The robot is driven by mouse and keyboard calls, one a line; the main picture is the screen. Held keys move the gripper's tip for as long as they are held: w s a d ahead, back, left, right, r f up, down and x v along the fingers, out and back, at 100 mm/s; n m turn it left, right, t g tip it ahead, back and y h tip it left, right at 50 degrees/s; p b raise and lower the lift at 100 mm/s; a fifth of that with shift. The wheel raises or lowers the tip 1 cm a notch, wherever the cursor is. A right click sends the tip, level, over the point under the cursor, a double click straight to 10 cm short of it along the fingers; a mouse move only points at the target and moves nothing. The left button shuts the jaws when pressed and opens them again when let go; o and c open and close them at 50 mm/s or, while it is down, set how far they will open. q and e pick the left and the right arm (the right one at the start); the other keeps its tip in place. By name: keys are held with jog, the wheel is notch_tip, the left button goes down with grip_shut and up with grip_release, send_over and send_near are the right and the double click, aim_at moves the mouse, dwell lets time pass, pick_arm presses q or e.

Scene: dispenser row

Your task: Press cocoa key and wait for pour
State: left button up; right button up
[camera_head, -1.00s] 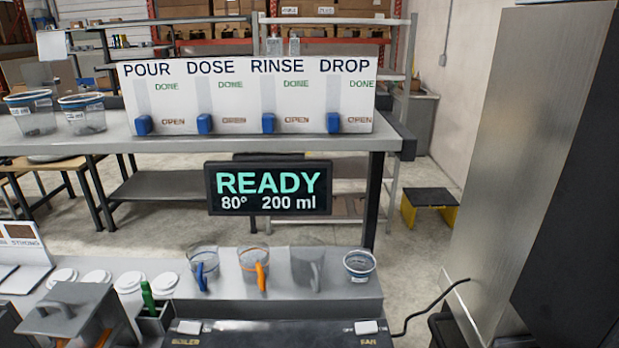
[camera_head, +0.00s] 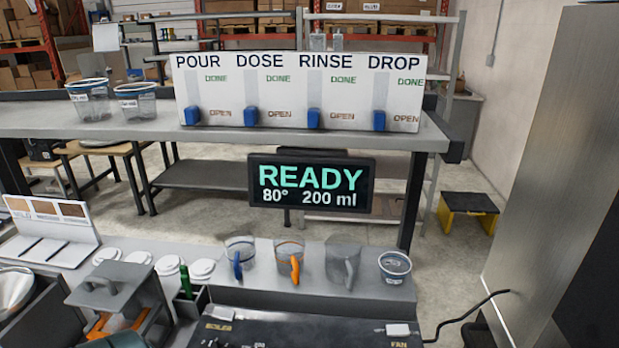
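No key marked cocoa can be made out in this view. A dark display (camera_head: 311,182) reads READY, 80° and 200 ml. Behind it, a white panel (camera_head: 300,92) is marked POUR, DOSE, RINSE and DROP, with blue sliders at the OPEN end of its slots. A black control box (camera_head: 300,328) at the bottom edge is marked BOILER and FAN and is cut off by the frame. Several cups stand in a row on the grey shelf, among them one with a blue handle (camera_head: 239,258) and one with an orange handle (camera_head: 290,260). Neither gripper shows.
A colour sample card (camera_head: 48,217) stands at the left. A grey lidded press (camera_head: 120,290), white lids (camera_head: 168,265) and a green-handled tool (camera_head: 186,281) are nearby. Labelled tubs (camera_head: 136,101) stand on the back bench. A tall metal cabinet (camera_head: 550,170) blocks the right.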

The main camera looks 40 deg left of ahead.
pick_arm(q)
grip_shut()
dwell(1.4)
